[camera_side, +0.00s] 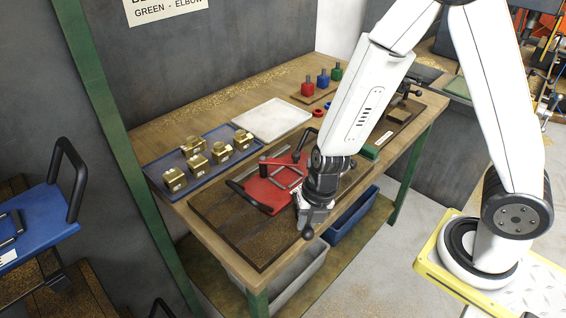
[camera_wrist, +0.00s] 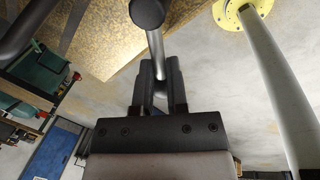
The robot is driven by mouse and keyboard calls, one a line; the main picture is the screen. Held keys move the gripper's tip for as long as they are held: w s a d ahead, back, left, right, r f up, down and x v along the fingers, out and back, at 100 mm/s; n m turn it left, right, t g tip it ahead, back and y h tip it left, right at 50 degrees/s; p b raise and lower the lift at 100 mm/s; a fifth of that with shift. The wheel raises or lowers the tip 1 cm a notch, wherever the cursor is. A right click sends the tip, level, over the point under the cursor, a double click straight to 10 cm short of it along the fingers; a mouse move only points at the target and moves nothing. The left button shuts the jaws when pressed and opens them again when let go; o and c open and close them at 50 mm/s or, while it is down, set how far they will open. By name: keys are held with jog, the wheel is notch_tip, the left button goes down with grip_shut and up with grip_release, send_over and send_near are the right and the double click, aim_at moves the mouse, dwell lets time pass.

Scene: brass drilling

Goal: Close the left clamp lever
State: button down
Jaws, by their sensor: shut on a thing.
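The red drilling fixture (camera_side: 262,194) with its clamps sits on the dark mat at the front of the bench. My gripper (camera_side: 306,222) is at the fixture's right front, low by the bench's front edge. In the wrist view my gripper (camera_wrist: 160,88) is shut on a pale metal clamp lever (camera_wrist: 157,50) that ends in a black ball knob (camera_wrist: 147,12). The same knob (camera_side: 308,234) shows below the fingers in the side view. My wrist hides part of the fixture, so how the lever joins its clamp cannot be seen.
A blue tray (camera_side: 160,183) with several brass parts lies left on the bench. A white tray (camera_side: 272,119) is behind the fixture. Red, blue and green pieces (camera_side: 323,80) stand at the back. Bins (camera_side: 350,217) sit under the bench.

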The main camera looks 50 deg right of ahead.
jog(key=c, duration=0.7)
grip_release()
jog(key=shift+w+r, duration=0.15)
jog(key=shift+w, duration=0.05)
jog(key=shift+c, duration=0.2)
jog(key=shift+o, duration=0.4)
jog(key=shift+s, duration=0.1)
notch_tip(320, 180, up, 8)
jog(key=d, duration=0.1)
jog(key=shift+s+f, duration=0.25)
jog(key=shift+s, duration=0.2)
jog(key=shift+d, duration=0.1)
